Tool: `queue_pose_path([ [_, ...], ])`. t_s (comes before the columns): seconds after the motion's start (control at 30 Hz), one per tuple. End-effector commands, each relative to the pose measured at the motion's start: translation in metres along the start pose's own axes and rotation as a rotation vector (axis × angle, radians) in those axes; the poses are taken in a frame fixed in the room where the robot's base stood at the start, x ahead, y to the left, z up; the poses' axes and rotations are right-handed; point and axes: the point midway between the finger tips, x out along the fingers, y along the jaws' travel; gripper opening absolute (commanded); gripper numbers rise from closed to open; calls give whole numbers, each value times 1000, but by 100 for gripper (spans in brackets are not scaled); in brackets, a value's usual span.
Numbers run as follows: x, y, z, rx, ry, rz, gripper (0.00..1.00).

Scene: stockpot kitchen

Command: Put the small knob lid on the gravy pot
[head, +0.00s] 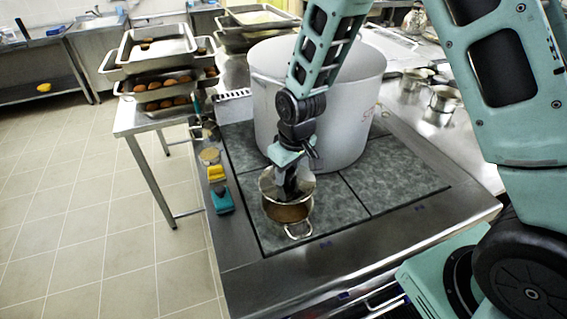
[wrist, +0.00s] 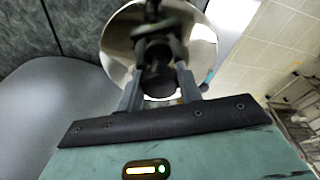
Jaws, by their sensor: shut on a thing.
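The gravy pot (head: 288,214) is a small metal pot with a looped handle toward the front and brown contents. It stands on the dark grey stove top in the head view. My gripper (head: 288,190) is directly above it, shut on the knob of the small round metal lid (head: 268,184). The lid is at the back part of the pot's opening, and brown still shows in front of it. I cannot tell whether lid and rim touch. In the wrist view the shiny lid (wrist: 118,38) lies beyond my fingers (wrist: 156,50), which hide most of the knob.
A large stockpot (head: 340,120) stands close behind the gravy pot. A yellow item (head: 216,173) and a teal item (head: 222,202) lie on the left edge. Small pots (head: 445,98) stand at the right. The stove's front right is clear.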

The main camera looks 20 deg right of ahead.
Motion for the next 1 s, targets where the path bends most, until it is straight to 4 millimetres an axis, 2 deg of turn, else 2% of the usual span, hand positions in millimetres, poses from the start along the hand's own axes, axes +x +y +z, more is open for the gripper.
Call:
queue_pose_path([
  [0.27,17,0,2,0,0,0,10],
  [0.7,57,0,9,0,-1,0,10],
  [1.0,62,0,9,0,1,0,10],
])
